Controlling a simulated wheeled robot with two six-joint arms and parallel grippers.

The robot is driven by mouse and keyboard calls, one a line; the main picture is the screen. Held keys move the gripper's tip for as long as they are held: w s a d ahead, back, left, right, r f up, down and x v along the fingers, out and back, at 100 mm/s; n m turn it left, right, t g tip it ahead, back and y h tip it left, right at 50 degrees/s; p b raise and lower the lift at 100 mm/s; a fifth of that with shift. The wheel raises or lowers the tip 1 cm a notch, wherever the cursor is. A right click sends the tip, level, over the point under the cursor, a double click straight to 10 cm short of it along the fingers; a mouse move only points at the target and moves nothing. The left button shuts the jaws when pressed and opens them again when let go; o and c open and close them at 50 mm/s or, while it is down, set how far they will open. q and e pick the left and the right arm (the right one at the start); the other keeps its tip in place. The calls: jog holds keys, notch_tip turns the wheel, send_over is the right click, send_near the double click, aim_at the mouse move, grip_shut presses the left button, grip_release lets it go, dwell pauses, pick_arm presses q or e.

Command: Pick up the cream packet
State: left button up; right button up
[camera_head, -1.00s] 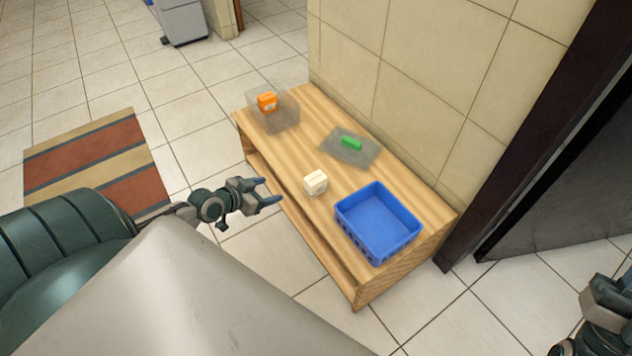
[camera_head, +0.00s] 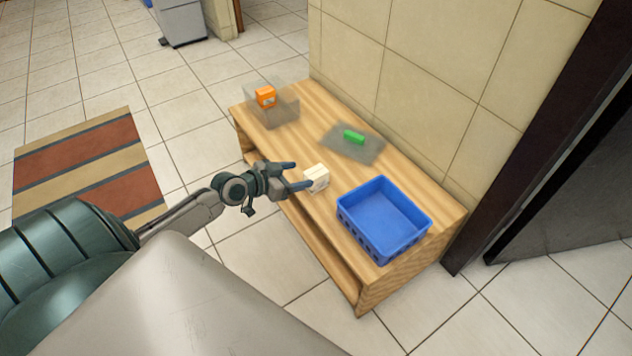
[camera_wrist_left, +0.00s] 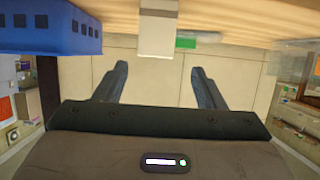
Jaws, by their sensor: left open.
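The cream packet (camera_head: 317,177) is a small pale block on the wooden bench, left of the blue basket. It also shows at the top middle of the left wrist view (camera_wrist_left: 158,30). My left gripper (camera_head: 303,175) is open and empty in the head view, its fingertips close to the packet's left side. In the left wrist view its two fingers (camera_wrist_left: 157,75) are spread apart, with the packet beyond them and above the gap between them. I cannot tell whether a fingertip touches the packet. My right gripper does not show in the views now.
The blue basket (camera_head: 345,218) stands on the bench (camera_head: 300,208) right of the packet. A green item (camera_head: 354,137) lies on a grey translucent mat (camera_head: 372,152). An orange box (camera_head: 265,97) sits in a clear container (camera_head: 285,115) at the far end. A tiled wall (camera_head: 400,75) backs the bench.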

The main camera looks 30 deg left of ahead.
aim_at(314, 172)
pick_arm(q)
jog(key=x, duration=0.2)
jog(key=b+x, duration=0.1)
jog(key=x, duration=0.1)
jog(key=shift+w+d+f, duration=0.15)
jog(key=shift+d+f, duration=0.05)
jog(key=shift+d, duration=0.2)
jog(key=c, duration=1.2)
jog(key=shift+r, duration=0.1)
